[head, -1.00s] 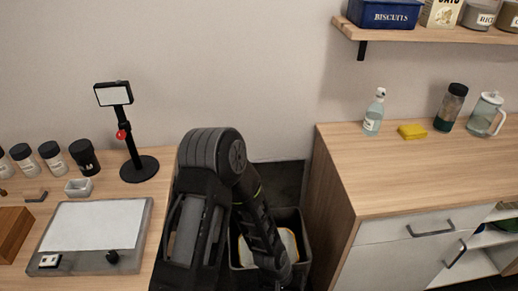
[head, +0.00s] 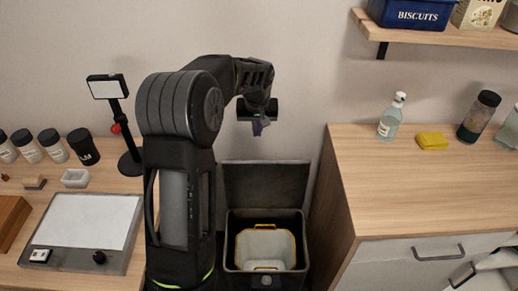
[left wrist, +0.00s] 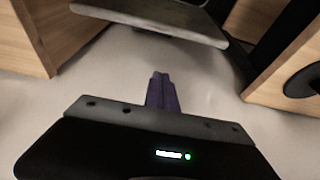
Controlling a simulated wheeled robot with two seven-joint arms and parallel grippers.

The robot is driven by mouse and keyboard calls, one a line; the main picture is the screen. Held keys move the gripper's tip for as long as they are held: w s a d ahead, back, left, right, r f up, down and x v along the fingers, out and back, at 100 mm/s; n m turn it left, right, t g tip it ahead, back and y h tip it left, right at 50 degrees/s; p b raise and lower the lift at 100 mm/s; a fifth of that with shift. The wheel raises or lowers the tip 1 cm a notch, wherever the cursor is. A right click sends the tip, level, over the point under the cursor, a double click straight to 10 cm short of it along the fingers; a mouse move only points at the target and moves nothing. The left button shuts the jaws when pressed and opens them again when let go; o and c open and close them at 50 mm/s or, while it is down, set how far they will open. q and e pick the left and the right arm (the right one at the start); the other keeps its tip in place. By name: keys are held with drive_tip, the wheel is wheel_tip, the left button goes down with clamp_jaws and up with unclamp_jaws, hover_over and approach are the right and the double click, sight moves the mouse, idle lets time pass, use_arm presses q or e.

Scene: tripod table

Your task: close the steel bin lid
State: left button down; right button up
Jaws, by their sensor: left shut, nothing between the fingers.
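The dark steel bin (head: 229,255) stands on the floor in the gap between the two wooden units. Its lid (head: 266,185) is open and stands upright at the back, near the wall. My left gripper (head: 258,130) is above the lid's top edge, shut and empty, pointing down, with a visible gap to the lid in the head view. In the left wrist view the purple shut fingertips (left wrist: 161,78) show against a pale surface. A grey panel edge (left wrist: 150,18), apparently the lid, lies beyond them. My right gripper is not in view.
A yellow-rimmed pale liner (head: 265,249) sits inside the bin. The left worktop (head: 75,278) holds a scale, jars and a stand. The right cabinet (head: 400,190) closely flanks the bin, with a spray bottle (head: 390,117) and sponge (head: 432,141) on top.

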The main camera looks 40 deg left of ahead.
use_arm(q)
wheel_tip(320, 180, down, 10)
drive_tip(key=p, duration=0.2)
drive_tip(key=shift+s+d+r+p, duration=0.25)
drive_tip(key=shift+s+d+p, duration=0.1)
drive_tip(key=shift+s+p, duration=0.05)
idle(0.4)
